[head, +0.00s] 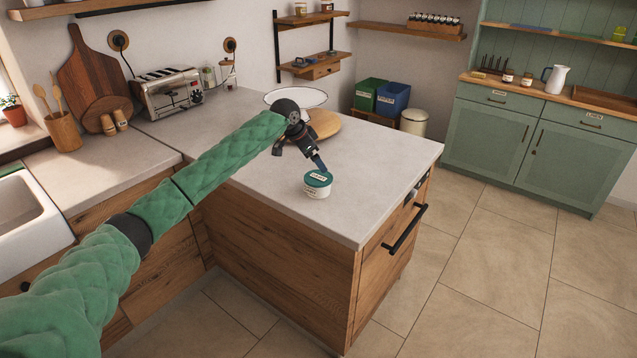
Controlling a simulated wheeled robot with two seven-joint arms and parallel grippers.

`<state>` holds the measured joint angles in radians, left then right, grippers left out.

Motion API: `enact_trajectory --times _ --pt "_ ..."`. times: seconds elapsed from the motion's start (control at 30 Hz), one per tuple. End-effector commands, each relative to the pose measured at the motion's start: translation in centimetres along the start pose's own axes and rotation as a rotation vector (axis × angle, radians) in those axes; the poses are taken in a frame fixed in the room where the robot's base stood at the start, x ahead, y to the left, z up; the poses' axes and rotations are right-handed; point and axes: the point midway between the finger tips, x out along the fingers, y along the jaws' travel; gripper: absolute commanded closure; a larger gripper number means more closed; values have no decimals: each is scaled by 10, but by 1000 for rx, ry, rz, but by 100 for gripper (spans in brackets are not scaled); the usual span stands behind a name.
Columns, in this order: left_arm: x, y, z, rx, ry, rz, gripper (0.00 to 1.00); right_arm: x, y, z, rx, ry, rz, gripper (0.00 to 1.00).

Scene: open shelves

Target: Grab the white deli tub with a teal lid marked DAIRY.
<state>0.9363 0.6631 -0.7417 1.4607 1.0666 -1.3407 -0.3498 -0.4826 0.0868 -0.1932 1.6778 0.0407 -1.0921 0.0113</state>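The white deli tub (316,191) with a teal lid stands upright near the front edge of the light counter (385,160). A label shows on its lid, but the lettering is too small to read surely. My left gripper (320,163) reaches in from the left and points down at the tub. Its blue-tipped fingers are just above the far side of the lid. I cannot tell whether they touch it or how far apart they are. My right gripper is out of view.
Behind my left gripper are a round wooden board (324,126) and a white bowl (313,97). A toaster (170,92) stands at the back left. The counter right of the tub is clear. A black drawer handle (406,229) sticks out below the counter's right edge.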

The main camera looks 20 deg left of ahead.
Motion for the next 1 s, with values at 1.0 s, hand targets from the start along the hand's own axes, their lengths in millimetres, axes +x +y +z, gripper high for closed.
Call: enact_trajectory --times 1.0 --pt "69 14 31 200 74 273 0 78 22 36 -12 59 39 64"
